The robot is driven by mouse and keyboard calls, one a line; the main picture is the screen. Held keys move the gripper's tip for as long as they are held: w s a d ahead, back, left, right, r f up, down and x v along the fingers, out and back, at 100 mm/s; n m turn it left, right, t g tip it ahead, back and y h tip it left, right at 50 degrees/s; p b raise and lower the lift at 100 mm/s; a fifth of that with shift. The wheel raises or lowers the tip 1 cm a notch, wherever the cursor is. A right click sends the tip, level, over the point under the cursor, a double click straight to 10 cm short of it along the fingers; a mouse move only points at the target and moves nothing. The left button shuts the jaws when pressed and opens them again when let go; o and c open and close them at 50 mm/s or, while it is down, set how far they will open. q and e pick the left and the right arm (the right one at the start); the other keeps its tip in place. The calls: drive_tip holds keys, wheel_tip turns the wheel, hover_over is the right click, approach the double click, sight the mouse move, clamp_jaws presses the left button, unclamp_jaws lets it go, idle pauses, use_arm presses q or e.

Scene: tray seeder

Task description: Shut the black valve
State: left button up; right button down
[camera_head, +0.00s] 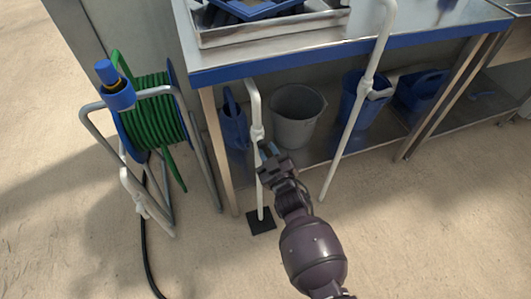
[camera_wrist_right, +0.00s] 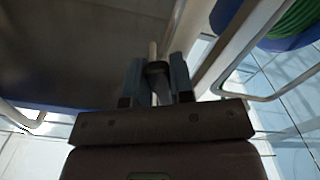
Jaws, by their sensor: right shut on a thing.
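A white upright pipe (camera_head: 255,105) rises from a black square base plate (camera_head: 261,220) in front of the bench. My right gripper (camera_head: 268,150) is at this pipe, below the bench top, and hides part of it. In the right wrist view my gripper's two fingers (camera_wrist_right: 158,75) are closed around a small dark part, the black valve (camera_wrist_right: 157,69), with the pale pipe just beyond it. The valve is hidden behind my gripper in the head view, and its handle angle cannot be told. My left gripper is not in view.
A green hose reel (camera_head: 155,110) on a grey frame stands at left, with a black hose on the floor. A second white pipe (camera_head: 352,125) stands to the right. A grey bucket (camera_head: 297,112) and blue containers sit on the lower shelf.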

drive_tip(key=n, duration=0.1)
drive_tip(key=d+n, duration=0.1)
drive_tip(key=n, duration=0.1)
drive_tip(key=shift+w+r, duration=0.15)
drive_tip(key=shift+r, duration=0.25)
use_arm(q)
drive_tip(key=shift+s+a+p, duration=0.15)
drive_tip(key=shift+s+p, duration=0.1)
drive_tip(key=shift+p, duration=0.2)
use_arm(e)
drive_tip(key=shift+w+d+r+n, duration=0.1)
drive_tip(key=shift+d+r+n, duration=0.35)
drive_tip(key=shift+n, duration=1.2)
drive_tip(key=shift+w+d+r+n, duration=0.1)
drive_tip(key=shift+r+n, duration=0.6)
drive_tip(key=shift+n, duration=0.9)
drive_tip(key=shift+w+d+r+n, duration=0.1)
drive_tip(key=shift+d+r+n, duration=0.35)
drive_tip(key=shift+n, duration=1.2)
drive_tip(key=shift+a+r, duration=0.15)
drive_tip(key=shift+r, duration=0.05)
drive_tip(key=c, duration=1)
unclamp_jaws()
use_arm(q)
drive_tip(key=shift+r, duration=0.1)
use_arm(e)
drive_tip(key=shift+s, duration=0.15)
